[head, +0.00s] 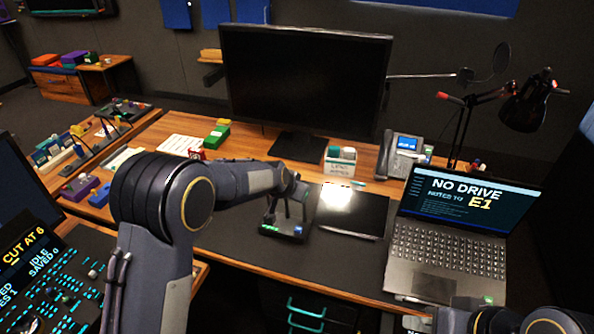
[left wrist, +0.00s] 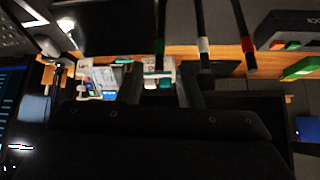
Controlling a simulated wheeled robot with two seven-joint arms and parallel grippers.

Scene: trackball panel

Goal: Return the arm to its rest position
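My left arm reaches from the lower left across the desk in the head view. Its gripper (head: 287,205) hangs over a small black device (head: 272,230) with green and blue lights, partly hiding it; contact cannot be told. In the left wrist view the two dark fingers (left wrist: 160,88) stand apart with nothing clearly between them. Dark rods with green, white and red bands (left wrist: 203,45) show beyond the fingers. My right arm enters at the bottom right of the head view, beside the laptop's front edge; its fingers are not clear.
The laptop (head: 445,255), flat tablet (head: 352,210), monitor (head: 305,80), phone (head: 405,152) and black lamp (head: 528,100) stand on the desk. The control panel (head: 60,290) is at lower left. Bare dark mat (head: 335,265) lies in front of the tablet.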

